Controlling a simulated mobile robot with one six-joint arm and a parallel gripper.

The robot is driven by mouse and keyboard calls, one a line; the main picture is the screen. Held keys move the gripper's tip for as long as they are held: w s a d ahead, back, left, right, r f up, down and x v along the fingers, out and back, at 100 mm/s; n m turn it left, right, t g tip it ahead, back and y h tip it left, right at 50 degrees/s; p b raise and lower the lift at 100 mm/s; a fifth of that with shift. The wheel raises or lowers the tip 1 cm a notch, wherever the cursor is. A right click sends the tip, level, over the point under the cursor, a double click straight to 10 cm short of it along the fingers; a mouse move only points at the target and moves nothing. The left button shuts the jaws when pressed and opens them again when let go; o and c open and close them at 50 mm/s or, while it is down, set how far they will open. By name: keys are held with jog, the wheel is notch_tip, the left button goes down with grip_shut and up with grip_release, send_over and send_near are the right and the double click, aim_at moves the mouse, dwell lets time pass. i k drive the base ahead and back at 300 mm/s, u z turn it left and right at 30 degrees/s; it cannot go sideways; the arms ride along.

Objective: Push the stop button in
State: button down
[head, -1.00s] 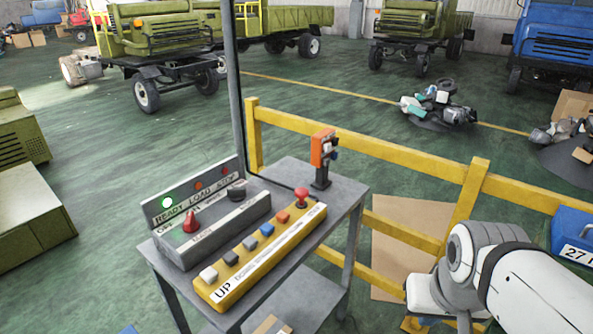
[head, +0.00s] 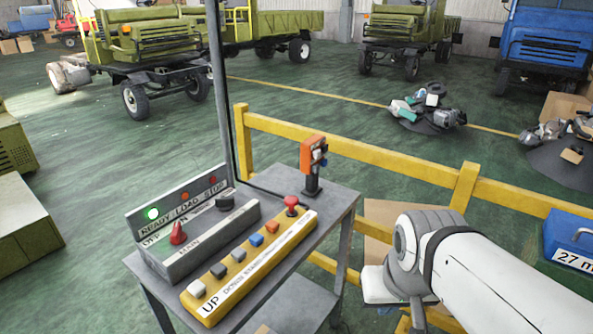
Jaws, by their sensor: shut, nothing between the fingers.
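A yellow button box (head: 250,262) lies on the grey cart top (head: 336,197), with a row of buttons along it. A red mushroom-shaped button (head: 291,203) stands raised at its far end, beyond an orange button (head: 271,227) and a blue button (head: 257,240). My white and grey arm comes in from the lower right, to the right of the cart and apart from the box. My gripper is not in the picture.
A grey panel (head: 205,238) with a red knob, a black knob and a lit green READY lamp (head: 152,214) stands left of the box. An orange control (head: 313,152) stands upright behind it. A dark post (head: 221,95) and yellow railing (head: 370,153) rise behind the cart.

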aim_at(291, 201)
jog(key=i, duration=0.85)
jog(key=u, duration=0.05)
